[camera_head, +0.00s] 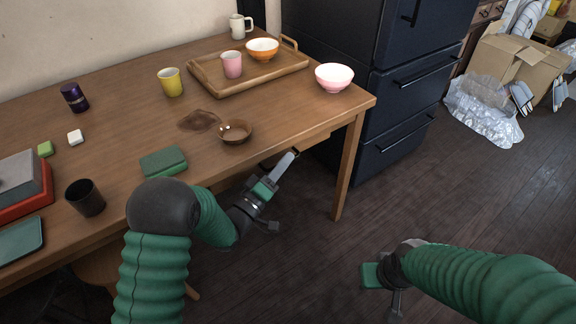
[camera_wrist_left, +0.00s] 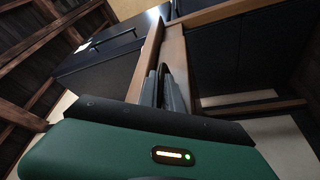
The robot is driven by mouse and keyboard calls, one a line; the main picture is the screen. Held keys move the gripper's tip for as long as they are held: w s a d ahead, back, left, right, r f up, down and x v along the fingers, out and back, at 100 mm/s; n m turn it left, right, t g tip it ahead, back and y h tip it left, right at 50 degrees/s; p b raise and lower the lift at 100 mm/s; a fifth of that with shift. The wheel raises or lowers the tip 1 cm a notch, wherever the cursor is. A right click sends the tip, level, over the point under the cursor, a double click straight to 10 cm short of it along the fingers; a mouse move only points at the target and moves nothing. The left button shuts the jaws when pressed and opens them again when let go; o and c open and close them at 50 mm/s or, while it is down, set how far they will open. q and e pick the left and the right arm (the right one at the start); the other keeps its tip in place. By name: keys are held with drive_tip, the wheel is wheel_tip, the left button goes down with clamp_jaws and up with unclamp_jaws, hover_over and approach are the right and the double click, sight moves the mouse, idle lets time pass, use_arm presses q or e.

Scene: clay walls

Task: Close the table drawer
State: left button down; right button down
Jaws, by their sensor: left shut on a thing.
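The wooden table (camera_head: 300,125) fills the left and middle of the head view. My left gripper (camera_head: 290,160) reaches to its front edge near the right corner, just below the tabletop. In the left wrist view its dark fingers (camera_wrist_left: 168,90) are together against a wooden edge (camera_wrist_left: 150,60), which looks like part of the table drawer. The tabletop and my arm hide most of the drawer, so how far it stands out cannot be told. My right gripper (camera_head: 396,300) is low over the floor at the right, away from the table; its fingers are unclear.
A brown bowl (camera_head: 235,132), a green box (camera_head: 163,161) and a dark cup (camera_head: 85,197) stand near the table's front edge. A tray (camera_head: 215,90) and a pink bowl (camera_head: 334,77) are farther back. A dark cabinet (camera_head: 395,120) stands right of the table. The floor in front is clear.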

use_arm(q)
drive_tip(key=shift+w+a+f, duration=0.1)
drive_tip(key=shift+a, duration=0.1)
drive_tip(key=c, duration=1.8)
unclamp_jaws()
drive_tip(key=shift+w+a, duration=0.1)
drive_tip(key=p+v, duration=0.4)
drive_tip(key=v, duration=1.3)
drive_tip(key=shift+w, duration=0.1)
